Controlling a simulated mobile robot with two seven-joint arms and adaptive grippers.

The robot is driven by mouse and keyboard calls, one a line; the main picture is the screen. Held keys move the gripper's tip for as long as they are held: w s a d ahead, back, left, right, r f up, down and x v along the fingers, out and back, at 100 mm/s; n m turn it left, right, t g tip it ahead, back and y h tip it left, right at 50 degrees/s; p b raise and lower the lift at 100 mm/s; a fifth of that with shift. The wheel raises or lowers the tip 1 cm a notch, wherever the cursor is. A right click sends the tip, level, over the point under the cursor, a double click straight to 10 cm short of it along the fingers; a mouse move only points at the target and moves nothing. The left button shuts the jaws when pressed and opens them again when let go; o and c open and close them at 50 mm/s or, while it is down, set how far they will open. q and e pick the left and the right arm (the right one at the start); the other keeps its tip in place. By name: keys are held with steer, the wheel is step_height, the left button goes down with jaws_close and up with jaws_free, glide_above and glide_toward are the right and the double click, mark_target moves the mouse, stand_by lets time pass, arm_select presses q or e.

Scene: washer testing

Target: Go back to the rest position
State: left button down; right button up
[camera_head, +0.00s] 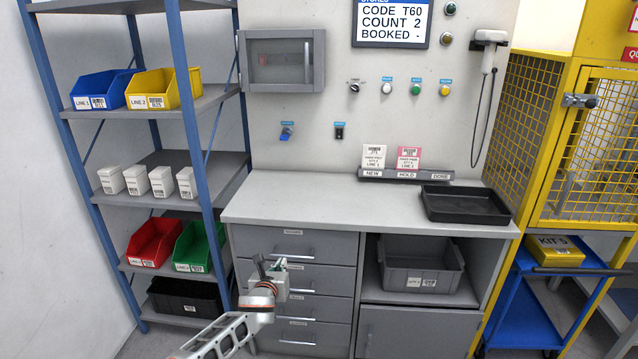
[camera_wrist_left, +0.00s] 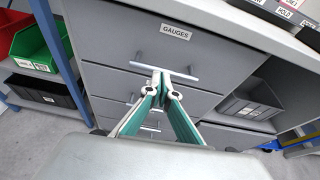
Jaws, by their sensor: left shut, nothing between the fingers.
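My left gripper (camera_head: 271,264) is in front of the grey drawer unit below the counter. In the left wrist view its two green-padded fingers (camera_wrist_left: 161,80) are together, shut and empty. The fingertips appear in front of the handle (camera_wrist_left: 164,71) of the top drawer, labelled GAUGES (camera_wrist_left: 175,32); I cannot tell whether they touch it. The drawers look closed. My right gripper is not in view.
The counter (camera_head: 330,208) holds a black tray (camera_head: 466,205) and a card rack (camera_head: 406,174). A blue shelf (camera_head: 185,105) with bins stands left. A grey crate (camera_head: 420,270) sits in the open cubby. A yellow cage (camera_head: 590,150) and blue cart (camera_head: 535,310) stand right.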

arm_select(q)
steer(key=s+d+f+n+g+h, duration=0.1)
steer(key=s+d+f+n, duration=0.1)
steer(key=s+f+n, duration=0.7)
steer(key=s+d+f+n+g+h, duration=0.1)
steer(key=s+f+n, duration=0.4)
steer(key=s, duration=0.8)
steer(key=s+a+r+n, duration=0.1)
steer(key=s+a+n, duration=0.2)
steer(key=s+n, duration=0.5)
steer(key=s+a+r+n+g, duration=0.1)
steer(key=s+a+n, duration=0.1)
steer(key=s+n, duration=0.7)
steer(key=s, duration=0.8)
steer(key=shift+s+a+r+n+g, duration=0.15)
steer(key=shift+s+a+n+g, duration=0.15)
steer(key=shift+s+a, duration=0.1)
